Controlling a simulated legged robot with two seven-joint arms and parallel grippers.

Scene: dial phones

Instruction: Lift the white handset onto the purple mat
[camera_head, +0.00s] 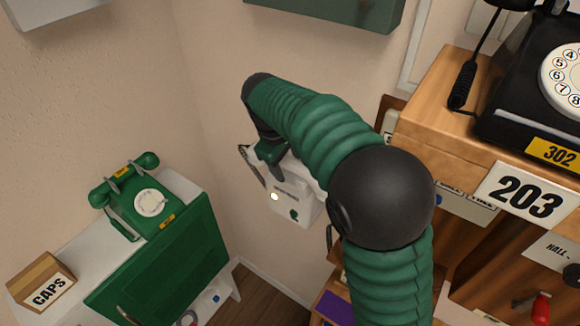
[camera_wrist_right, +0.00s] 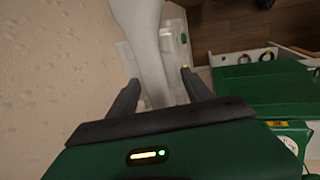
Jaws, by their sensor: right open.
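The white handset (camera_wrist_right: 147,45) runs between the two dark fingers of my right gripper (camera_wrist_right: 160,80) in the right wrist view. The fingers are apart, one on each side of it; I cannot tell whether either touches it. In the head view my right gripper (camera_head: 270,160) is at the white wall phone (camera_head: 292,202), and my arm and gripper hide most of the handset there. A purple mat (camera_head: 336,308) shows partly at the bottom, with my right arm in front of its right side. My left gripper is in neither view.
A green dial phone (camera_head: 138,199) stands on a white-topped cabinet at the left, near a CAPS box (camera_head: 42,280). A black dial phone (camera_head: 520,95) sits on a wooden cabinet (camera_head: 425,110) at the right. Wall lies close behind the white phone.

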